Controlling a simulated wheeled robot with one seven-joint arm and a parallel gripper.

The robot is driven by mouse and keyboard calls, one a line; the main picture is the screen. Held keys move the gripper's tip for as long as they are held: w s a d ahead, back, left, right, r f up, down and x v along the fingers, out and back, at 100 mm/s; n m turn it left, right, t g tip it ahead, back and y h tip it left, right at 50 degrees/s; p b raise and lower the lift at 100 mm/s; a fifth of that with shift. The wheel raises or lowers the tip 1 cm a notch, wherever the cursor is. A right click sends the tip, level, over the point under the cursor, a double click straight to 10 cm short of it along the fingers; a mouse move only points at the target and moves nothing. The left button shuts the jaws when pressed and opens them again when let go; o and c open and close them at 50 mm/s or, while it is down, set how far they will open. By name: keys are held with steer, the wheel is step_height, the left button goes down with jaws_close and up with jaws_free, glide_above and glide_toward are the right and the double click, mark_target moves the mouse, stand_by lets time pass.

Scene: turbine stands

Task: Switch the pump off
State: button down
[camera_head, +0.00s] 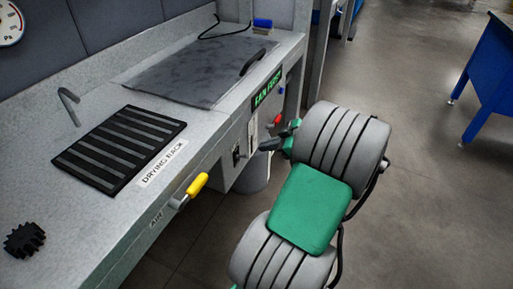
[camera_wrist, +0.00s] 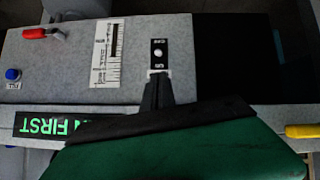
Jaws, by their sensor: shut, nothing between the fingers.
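A small black switch plate (camera_wrist: 158,46) with a pale round toggle (camera_wrist: 158,53) is on the grey bench front in the wrist view. It has small lettering at both ends that I cannot read surely. In the head view the switch plate (camera_head: 236,154) is on the bench front, left of my gripper (camera_head: 264,146). My gripper is shut and empty, pointing at the bench front. In the wrist view its fingertips (camera_wrist: 157,76) lie just below the toggle, at the plate's lower end. I cannot tell whether they touch it.
A yellow handle (camera_head: 197,185) sticks out of the bench front to the left, and a red handle (camera_head: 276,121) to the right. A blue button (camera_wrist: 12,74) and a printed scale label (camera_wrist: 108,52) are near the switch. A drying rack (camera_head: 113,150) lies on top.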

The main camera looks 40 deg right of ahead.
mark_target(243, 156)
steer(key=b+x, duration=0.1)
steer(key=x, duration=0.8)
steer(key=shift+b, duration=0.4)
steer(key=shift+f, duration=0.15)
